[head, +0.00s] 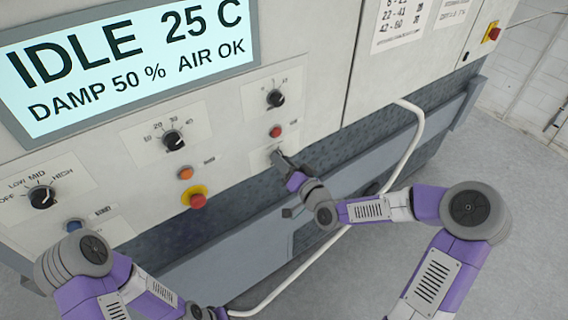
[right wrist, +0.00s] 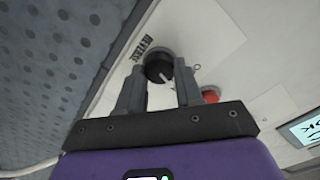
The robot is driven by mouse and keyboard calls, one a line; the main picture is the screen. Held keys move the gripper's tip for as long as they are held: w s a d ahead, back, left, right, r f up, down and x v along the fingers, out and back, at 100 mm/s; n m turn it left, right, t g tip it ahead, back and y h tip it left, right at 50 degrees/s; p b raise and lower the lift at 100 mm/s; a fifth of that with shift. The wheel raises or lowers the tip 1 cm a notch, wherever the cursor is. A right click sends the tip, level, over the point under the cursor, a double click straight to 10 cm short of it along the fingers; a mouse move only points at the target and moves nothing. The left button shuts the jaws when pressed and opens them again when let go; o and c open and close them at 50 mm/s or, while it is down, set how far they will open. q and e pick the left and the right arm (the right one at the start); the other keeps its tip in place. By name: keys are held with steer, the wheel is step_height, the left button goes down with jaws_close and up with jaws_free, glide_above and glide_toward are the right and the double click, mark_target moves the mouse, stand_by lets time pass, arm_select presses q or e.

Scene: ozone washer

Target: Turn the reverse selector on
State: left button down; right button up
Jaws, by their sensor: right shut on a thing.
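The reverse selector (right wrist: 157,66) is a round black knob on a pale panel, with the word REVERSE printed beside it in the right wrist view. My right gripper (right wrist: 160,74) has one finger on each side of the knob and is shut on it.
A red button (head: 275,131) sits just above the selector, with another black knob (head: 276,98) higher up. More knobs, an orange button (head: 185,173) and a red-on-yellow stop button (head: 197,200) are to the left. A white rail (head: 404,160) curves below the panel. The display (head: 130,62) reads IDLE.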

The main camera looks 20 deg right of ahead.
steer(key=shift+m, duration=0.6)
steer(key=o, duration=1)
steer(key=shift+o, duration=0.2)
steer(key=v, duration=0.7)
steer(key=shift+s, duration=0.3)
steer(key=shift+d, duration=0.1)
